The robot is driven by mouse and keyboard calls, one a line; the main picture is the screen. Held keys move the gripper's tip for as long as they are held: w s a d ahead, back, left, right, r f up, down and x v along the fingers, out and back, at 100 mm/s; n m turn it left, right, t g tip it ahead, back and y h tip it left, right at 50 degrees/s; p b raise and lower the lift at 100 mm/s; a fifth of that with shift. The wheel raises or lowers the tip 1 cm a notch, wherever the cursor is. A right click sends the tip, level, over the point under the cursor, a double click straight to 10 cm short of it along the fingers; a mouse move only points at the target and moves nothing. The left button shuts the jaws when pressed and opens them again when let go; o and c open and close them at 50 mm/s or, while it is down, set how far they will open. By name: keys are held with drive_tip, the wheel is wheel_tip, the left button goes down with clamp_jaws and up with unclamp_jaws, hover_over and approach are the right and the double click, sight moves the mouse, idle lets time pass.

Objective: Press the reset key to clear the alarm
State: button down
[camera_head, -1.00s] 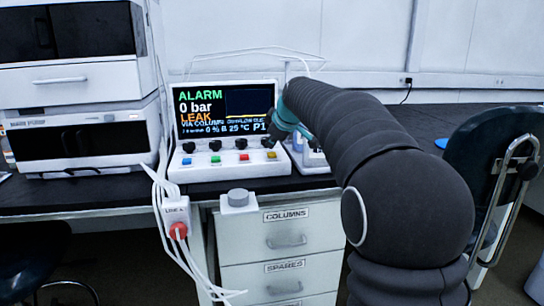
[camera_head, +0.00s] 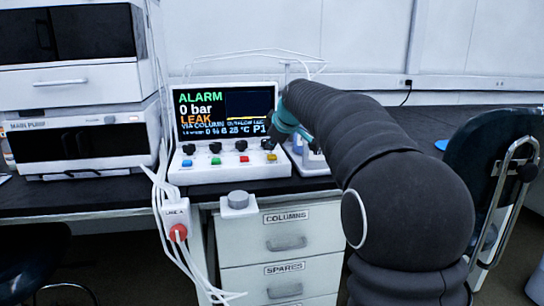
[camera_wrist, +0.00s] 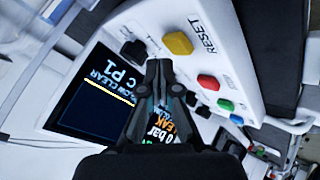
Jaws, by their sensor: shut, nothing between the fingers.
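The control panel (camera_head: 228,170) stands on the bench, its screen (camera_head: 225,110) reading ALARM, 0 bar and LEAK. A row of blue, green, red and yellow keys runs along its sloped front, with black knobs behind them. The yellow key (camera_head: 271,156) is at the right end. In the wrist view the yellow key (camera_wrist: 178,43) sits beside the printed word RESET (camera_wrist: 203,36). My gripper (camera_wrist: 158,63) is shut and empty, its tips near the yellow key with the key's top uncovered. I cannot tell the exact gap. In the head view my gripper (camera_head: 270,143) shows just above that key.
The red key (camera_wrist: 208,82) and green key (camera_wrist: 225,104) are close by along the panel. A black knob (camera_wrist: 133,52) is near my fingers. White cables and a box with a red knob (camera_head: 178,233) hang at the bench front. A grey round button (camera_head: 238,200) sits on the front edge.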

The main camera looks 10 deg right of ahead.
sight(272, 156)
drive_tip(key=shift+f, duration=0.1)
drive_tip(key=shift+f+b, duration=0.35)
drive_tip(key=shift+b, duration=0.05)
drive_tip(key=shift+f+b, duration=0.5)
drive_tip(key=shift+f, duration=0.05)
idle(0.9)
drive_tip(key=shift+r, duration=0.1)
drive_tip(key=shift+r+p, duration=0.8)
drive_tip(key=shift+r, duration=0.1)
drive_tip(key=shift+r+p, duration=1.95)
drive_tip(key=shift+r, duration=0.6)
drive_tip(key=shift+s, duration=0.1)
